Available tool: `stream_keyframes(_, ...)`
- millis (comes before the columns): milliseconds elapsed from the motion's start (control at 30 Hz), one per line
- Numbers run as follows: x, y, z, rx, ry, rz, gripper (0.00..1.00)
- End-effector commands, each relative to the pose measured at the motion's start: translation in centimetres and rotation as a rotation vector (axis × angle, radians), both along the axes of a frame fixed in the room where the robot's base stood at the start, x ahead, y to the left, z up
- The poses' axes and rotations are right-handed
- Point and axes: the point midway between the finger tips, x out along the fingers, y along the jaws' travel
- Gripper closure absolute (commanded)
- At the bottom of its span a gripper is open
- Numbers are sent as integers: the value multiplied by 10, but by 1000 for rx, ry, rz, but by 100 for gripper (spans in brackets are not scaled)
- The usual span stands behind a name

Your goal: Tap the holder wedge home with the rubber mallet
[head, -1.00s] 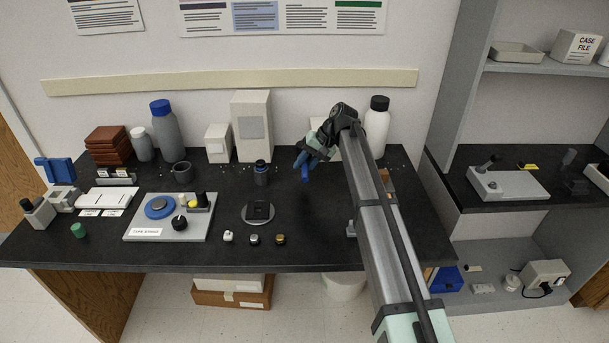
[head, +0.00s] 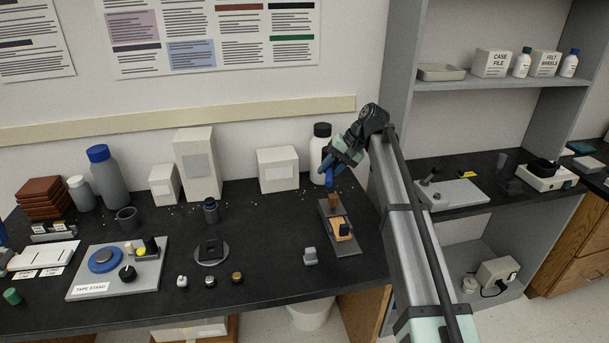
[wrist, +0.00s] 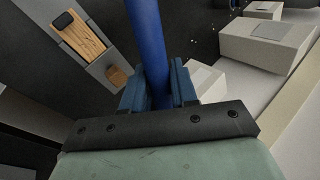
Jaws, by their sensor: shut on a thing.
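My gripper (head: 334,163) is shut on a blue rod, which I take to be the rubber mallet's handle (wrist: 148,35). The handle runs up out of the wrist view between the blue fingers (wrist: 158,88); I cannot make out the mallet head. The holder is a grey plate (head: 349,248) at the right end of the black bench, with a dark-topped wooden block (head: 341,231) and a smaller wooden piece (head: 334,202) behind it. In the wrist view these show as a long wooden block (wrist: 88,42) and a small piece (wrist: 116,76). I cannot tell which is the wedge. My gripper is above the holder's far end, apart from it.
A white bottle with a black cap (head: 318,165) stands close left of my gripper. A white box (head: 278,170) is farther left. A small grey block (head: 310,257) lies left of the holder. The tape stand (head: 112,270) is at the bench's left. Shelving (head: 400,90) rises at right.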

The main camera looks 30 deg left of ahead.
Motion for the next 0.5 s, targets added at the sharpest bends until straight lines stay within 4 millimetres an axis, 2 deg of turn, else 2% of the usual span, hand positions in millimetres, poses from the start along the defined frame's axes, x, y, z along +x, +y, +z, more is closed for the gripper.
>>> stream_keyframes(33,-11,-8,2,3,-2,-26,100)
stream_keyframes(133,-17,-12,0,3,0,-83,100)
stream_keyframes(300,-14,-11,-1,2,-1,-181,100)
stream_keyframes(500,-12,-10,0,3,-1,-214,100)
